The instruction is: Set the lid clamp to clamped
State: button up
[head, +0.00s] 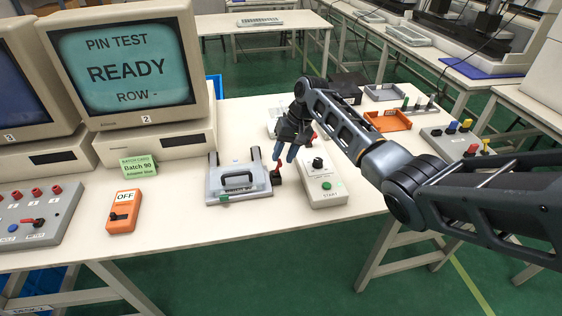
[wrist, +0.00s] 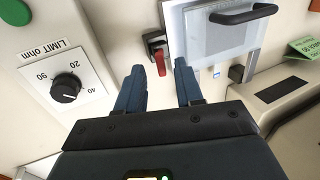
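The lid clamp (head: 276,178) is a dark block with a red lever at the right side of the grey test fixture (head: 212,185). In the wrist view the clamp's red lever (wrist: 152,73) points down the picture from its dark and grey mount. The fixture has a clear lid (wrist: 217,42) with a black handle (wrist: 244,15), and the lid looks down. My gripper (head: 285,154) is just above the clamp. In the wrist view my gripper (wrist: 157,68) is open, and the lever shows between its two blue fingers. I cannot tell whether they touch it.
A grey LIMIT ohm box (wrist: 66,87) with a black knob and green button stands right of the clamp in the head view. An orange OFF switch box (head: 124,210), a green batch card (head: 139,166) and a READY monitor (head: 125,68) are left. The front table edge is clear.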

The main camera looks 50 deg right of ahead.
aim_at(280, 161)
jog(key=shift+x, duration=1.75)
grip_shut()
